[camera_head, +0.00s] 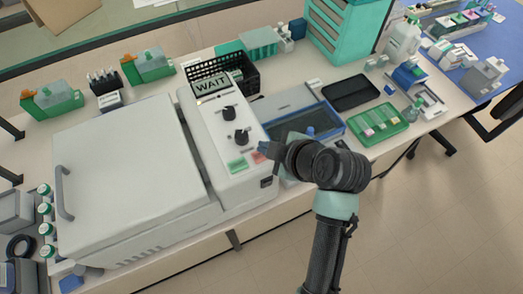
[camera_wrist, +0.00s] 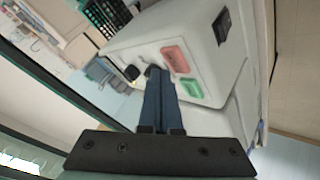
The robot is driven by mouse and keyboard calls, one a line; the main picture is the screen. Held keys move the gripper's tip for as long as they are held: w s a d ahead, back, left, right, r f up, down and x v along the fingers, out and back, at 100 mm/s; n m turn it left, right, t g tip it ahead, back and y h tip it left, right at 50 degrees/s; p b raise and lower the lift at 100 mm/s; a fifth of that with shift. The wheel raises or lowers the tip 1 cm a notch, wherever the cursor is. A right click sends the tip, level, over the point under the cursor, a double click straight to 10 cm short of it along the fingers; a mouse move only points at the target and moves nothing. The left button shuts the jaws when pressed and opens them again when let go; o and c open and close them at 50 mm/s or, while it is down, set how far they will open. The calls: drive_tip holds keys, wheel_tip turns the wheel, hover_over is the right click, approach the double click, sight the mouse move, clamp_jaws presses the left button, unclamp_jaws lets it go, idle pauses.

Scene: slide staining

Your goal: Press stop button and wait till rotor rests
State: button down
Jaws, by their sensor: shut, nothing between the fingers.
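A white machine (camera_head: 120,175) with a closed lid stands on the bench. Its raised control panel (camera_head: 208,130) has two black knobs, a red button (camera_head: 258,158) and a green button (camera_head: 237,166). The display (camera_head: 211,86) reads "WAIT". My gripper (camera_head: 266,148) is shut and empty, with its blue fingers at the panel end by the red button. In the wrist view the fingertips (camera_wrist: 155,71) are beside the red button (camera_wrist: 175,59), with the green button (camera_wrist: 191,89) farther along; I cannot tell whether they touch the panel. The rotor is hidden under the lid.
A blue-rimmed tray (camera_head: 328,138) and a green slide tray (camera_head: 378,125) lie right of the machine. A black basket (camera_head: 240,70) stands behind the panel. Green-capped bottles (camera_head: 45,210) line the machine's left side. The floor in front of the bench is clear.

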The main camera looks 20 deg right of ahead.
wheel_tip(320, 180, up, 5)
drive_tip(key=p, duration=0.4)
drive_tip(key=shift+r, duration=0.1)
idle(0.8)
drive_tip(key=w+a+r+m+t+h+b, duration=0.2)
drive_tip(key=w+r+m+t+b, duration=0.15)
drive_tip(key=r, duration=0.65)
drive_tip(key=w+a+r+m+t+h+b, duration=0.1)
drive_tip(key=w+a+r+m+t+b, duration=0.3)
drive_tip(key=r, duration=0.6)
drive_tip(key=s+a+r+m+t+b, duration=0.1)
drive_tip(key=s+a+r+t, duration=0.2)
drive_tip(key=r, duration=0.4)
drive_tip(key=s+a+r+m+t+b, duration=0.1)
drive_tip(key=s+r+t, duration=0.3)
drive_tip(key=r, duration=0.4)
drive_tip(key=s+a+r+m+t+b, duration=0.2)
drive_tip(key=s+a+r+t, duration=0.2)
drive_tip(key=r, duration=0.3)
drive_tip(key=shift+s+a+r+y, duration=0.15)
drive_tip(key=shift+s+a+y, duration=0.2)
drive_tip(key=shift+y, duration=0.05)
